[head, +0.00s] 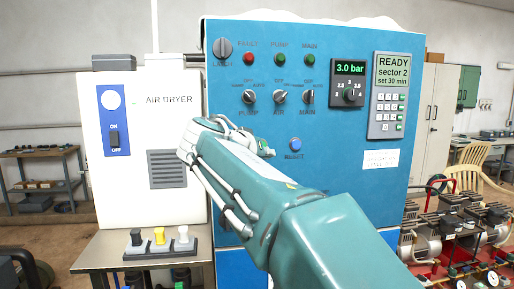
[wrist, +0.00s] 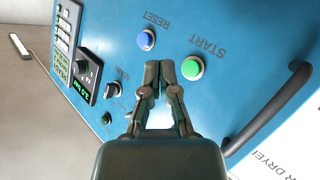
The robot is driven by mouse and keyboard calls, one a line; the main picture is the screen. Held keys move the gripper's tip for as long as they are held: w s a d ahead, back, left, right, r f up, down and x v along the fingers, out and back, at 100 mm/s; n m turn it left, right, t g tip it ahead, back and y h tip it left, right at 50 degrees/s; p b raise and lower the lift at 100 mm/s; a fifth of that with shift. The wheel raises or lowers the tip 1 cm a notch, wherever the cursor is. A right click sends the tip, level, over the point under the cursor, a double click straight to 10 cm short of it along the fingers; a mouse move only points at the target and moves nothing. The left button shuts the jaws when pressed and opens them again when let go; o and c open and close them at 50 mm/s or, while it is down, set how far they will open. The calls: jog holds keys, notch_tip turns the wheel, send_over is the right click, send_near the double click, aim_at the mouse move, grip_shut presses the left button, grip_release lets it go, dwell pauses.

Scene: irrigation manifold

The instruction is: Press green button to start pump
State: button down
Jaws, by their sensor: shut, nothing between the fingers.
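The green button (wrist: 193,68), labelled START, sits on the blue control panel (wrist: 225,20) in the wrist view. My gripper (wrist: 160,68) is shut and empty, its fingertips just left of the green button in that view. I cannot tell whether they touch the panel. In the head view my arm hides the START button. The blue RESET button (head: 295,144) shows right of my wrist there, and it also shows in the wrist view (wrist: 146,39), up and left of the fingertips.
The panel has selector switches (head: 279,97), a dial with a 3.0 bar display (head: 349,69) and a keypad (head: 388,113) under a READY screen (head: 393,71). A dark handle (wrist: 272,108) sticks out near the panel edge. The white air dryer (head: 130,185) stands left.

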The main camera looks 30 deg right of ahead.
jog(key=shift+w+d, duration=0.2)
jog(key=shift+w, duration=0.55)
jog(key=shift+w+d, duration=0.25)
jog(key=shift+w, duration=0.5)
jog(key=shift+w+d, duration=0.2)
jog(key=shift+w, duration=0.55)
jog(key=shift+w+d+r, duration=0.1)
jog(key=shift+w+d, duration=0.05)
jog(key=shift+w, duration=0.15)
jog(key=shift+w+d, duration=0.1)
jog(key=shift+w, duration=0.35)
dwell(0.3)
jog(key=shift+s, duration=0.1)
jog(key=shift+s+a, duration=0.25)
jog(key=shift+s, duration=0.5)
jog(key=shift+s, duration=0.1)
jog(key=s, duration=0.2)
jog(key=s+a, duration=0.1)
jog(key=s, duration=0.1)
jog(key=shift+s+a, duration=0.2)
jog(key=shift+s, duration=0.15)
